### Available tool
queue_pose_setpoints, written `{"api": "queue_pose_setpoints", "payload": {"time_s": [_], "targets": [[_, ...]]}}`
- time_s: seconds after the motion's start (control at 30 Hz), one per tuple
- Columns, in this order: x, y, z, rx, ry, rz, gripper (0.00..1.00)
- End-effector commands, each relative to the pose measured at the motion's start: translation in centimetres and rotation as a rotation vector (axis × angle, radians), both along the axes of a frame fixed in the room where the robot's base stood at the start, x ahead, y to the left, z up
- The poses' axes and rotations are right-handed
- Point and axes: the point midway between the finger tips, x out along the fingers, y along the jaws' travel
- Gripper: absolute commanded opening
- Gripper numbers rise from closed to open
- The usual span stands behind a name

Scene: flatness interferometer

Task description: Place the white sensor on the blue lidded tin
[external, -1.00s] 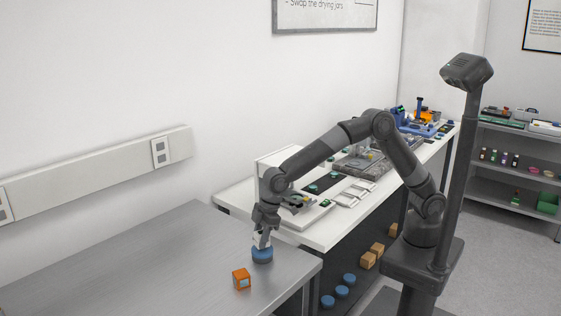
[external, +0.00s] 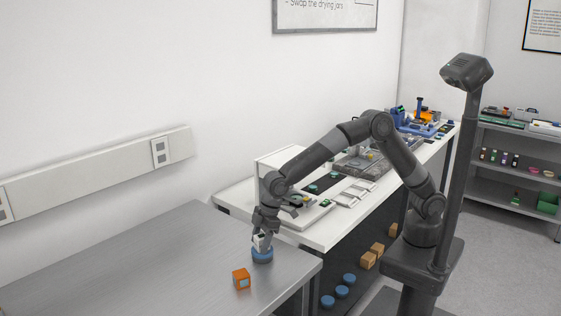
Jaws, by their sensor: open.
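The blue lidded tin (external: 262,256) stands on the grey metal table near its right edge. The white sensor (external: 261,241) sits on top of the tin's lid, small and partly hidden by my fingers. My gripper (external: 262,234) points down right above the tin, with its open fingers at the upper part of the sensor. I cannot tell whether a finger still touches the sensor.
The table is clear to the left. A white bench (external: 318,233) with instruments and trays adjoins on the right. Blue tins (external: 342,291) and cardboard boxes (external: 369,260) sit below it.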

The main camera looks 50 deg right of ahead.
Motion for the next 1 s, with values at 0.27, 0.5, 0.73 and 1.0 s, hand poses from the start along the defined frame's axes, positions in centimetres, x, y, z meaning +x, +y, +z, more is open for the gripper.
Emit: {"api": "queue_pose_setpoints", "payload": {"time_s": [0.27,0.5,0.73,1.0], "targets": [[-0.4,-1.1,4.3,0.004,-0.003,0.000,0.58],[-1.0,-2.5,9.0,0.002,-0.001,-0.001,0.58],[-1.3,-3.2,11.4,0.002,-0.001,0.000,0.58],[-1.4,-3.3,11.7,0.000,0.000,0.000,0.58]]}}
